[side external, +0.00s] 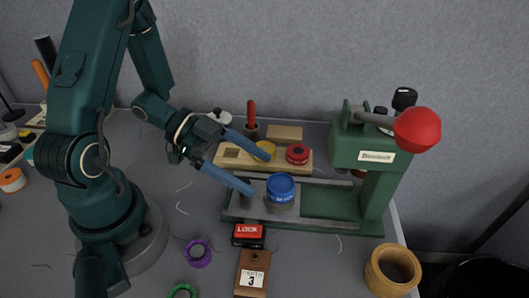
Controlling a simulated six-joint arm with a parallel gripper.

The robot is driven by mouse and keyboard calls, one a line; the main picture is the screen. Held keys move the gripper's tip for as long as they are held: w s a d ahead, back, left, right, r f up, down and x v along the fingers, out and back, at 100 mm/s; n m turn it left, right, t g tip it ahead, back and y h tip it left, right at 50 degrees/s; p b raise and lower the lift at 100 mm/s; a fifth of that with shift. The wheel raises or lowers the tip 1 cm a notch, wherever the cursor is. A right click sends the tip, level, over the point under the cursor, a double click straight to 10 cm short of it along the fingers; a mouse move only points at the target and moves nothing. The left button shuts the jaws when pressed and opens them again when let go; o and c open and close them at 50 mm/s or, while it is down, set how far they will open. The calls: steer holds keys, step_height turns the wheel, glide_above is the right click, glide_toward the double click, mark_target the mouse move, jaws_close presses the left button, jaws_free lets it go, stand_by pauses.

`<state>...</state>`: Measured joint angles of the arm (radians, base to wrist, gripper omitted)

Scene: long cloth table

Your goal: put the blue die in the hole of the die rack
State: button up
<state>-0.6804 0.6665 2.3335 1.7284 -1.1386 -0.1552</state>
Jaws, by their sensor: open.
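The blue die (281,186) is a short round cylinder with pale lettering. It stands upright on the metal base of the green press. The wooden die rack (240,163) lies behind it, with a yellow die (265,147) and a red die (298,154) on it. A dark hole shows near the rack's left end. My gripper (261,174) is open, with two long blue fingers spread wide. Its fingertips are to the left of the blue die, and nothing is between them. The far finger covers part of the rack and the yellow die. Whether either finger touches anything I cannot tell.
The green press (365,155) with its red knob (417,129) rises at the right. A red LOCK block (248,234), a brown calendar block (252,273), a purple ring (198,253) and a tan cup (392,270) stand in front. Bare table lies left of the press base.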

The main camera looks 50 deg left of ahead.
steer(key=shift+r, duration=0.15)
step_height(320, 180, up, 9)
steer(key=w+a+r+n+t+y, duration=0.1)
steer(key=w+a+n+t+y, duration=0.15)
steer(key=w+a+y, duration=0.55)
steer(key=w+a+r+n+t+y, duration=0.1)
steer(key=w+a+n+y, duration=0.3)
steer(key=w, duration=0.5)
steer(key=g+h, duration=0.1)
steer(key=g, duration=1)
glide_above(280, 184)
step_height(280, 184, down, 6)
steer(key=shift+r, duration=0.1)
steer(key=shift+f, duration=3.15)
